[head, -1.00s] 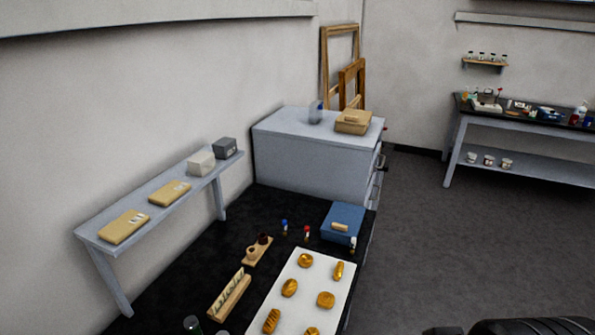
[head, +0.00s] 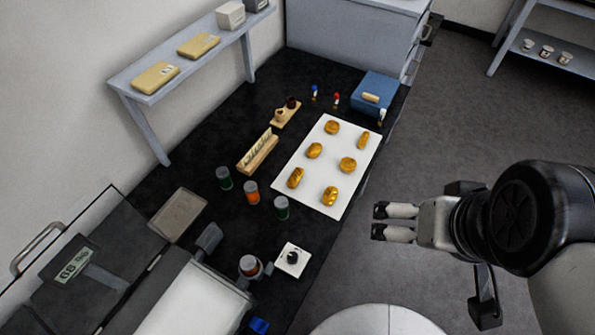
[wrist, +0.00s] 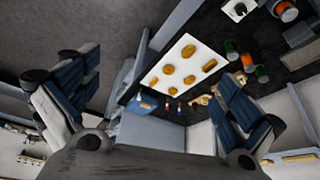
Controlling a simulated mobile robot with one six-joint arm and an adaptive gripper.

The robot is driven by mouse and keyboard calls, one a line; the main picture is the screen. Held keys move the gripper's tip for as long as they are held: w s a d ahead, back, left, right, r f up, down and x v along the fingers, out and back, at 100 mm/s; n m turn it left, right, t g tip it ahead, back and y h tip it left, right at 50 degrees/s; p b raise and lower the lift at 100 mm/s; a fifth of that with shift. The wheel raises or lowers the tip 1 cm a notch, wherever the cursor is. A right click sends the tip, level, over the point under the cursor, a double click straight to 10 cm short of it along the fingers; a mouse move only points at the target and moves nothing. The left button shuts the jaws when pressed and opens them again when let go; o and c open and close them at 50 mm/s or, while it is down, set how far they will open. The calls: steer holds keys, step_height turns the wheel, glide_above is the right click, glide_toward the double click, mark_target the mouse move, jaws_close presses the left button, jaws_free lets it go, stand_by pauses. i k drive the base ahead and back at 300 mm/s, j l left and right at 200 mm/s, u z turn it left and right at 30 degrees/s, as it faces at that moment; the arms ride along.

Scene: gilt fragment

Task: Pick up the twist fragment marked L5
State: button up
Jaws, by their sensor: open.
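Several gilt fragments lie apart on a white board on the black bench. A twist-like, ridged fragment (head: 295,178) is at the board's left edge, and a slim long one (head: 363,140) is at its far right. The others look rounder, such as the fragment (head: 347,164) right of the middle. No L5 mark is readable, so I cannot tell which piece carries it. My gripper (head: 378,221) is open and empty, in the air to the right of the board (head: 321,165). The wrist view shows the fragments (wrist: 188,52) beyond its spread fingers.
Left of the board stand a wooden rack (head: 258,153) and several capped jars (head: 252,192). A blue box (head: 375,92) sits beyond the board. A white block with a black knob (head: 292,260) is nearer. Open floor (head: 450,130) lies to the right.

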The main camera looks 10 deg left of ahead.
mark_target(295, 178)
steer(key=i+l, duration=0.15)
steer(key=i, duration=0.3)
steer(key=i+l, duration=0.2)
steer(key=i, duration=0.2)
steer(key=i+u, duration=0.1)
steer(key=u, duration=2.15)
